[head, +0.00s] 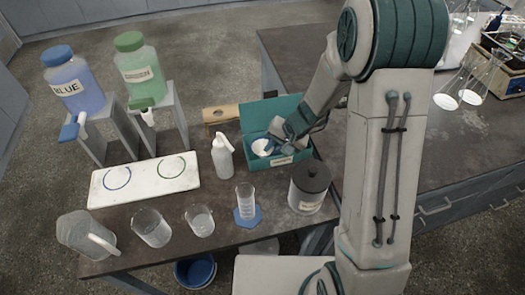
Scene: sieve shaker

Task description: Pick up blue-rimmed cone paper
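A white cone paper (261,149) sits in the left part of an open teal box (275,105) on the dark table. It is too small to make out a blue rim on it. My gripper (274,139) reaches down into the box from the upper right, with its fingertips at or very near the right edge of the paper. I cannot tell whether they touch it, or whether the fingers are open or shut. My gripper and arm hide part of the box's inside.
A white spray bottle (222,158) stands just left of the box, and a dark-lidded jar (308,187) stands in front of it. A measuring cylinder (245,202), beakers (152,228) and a pitcher (87,236) line the front. Blue (75,82) and green (138,68) dispensers stand at left.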

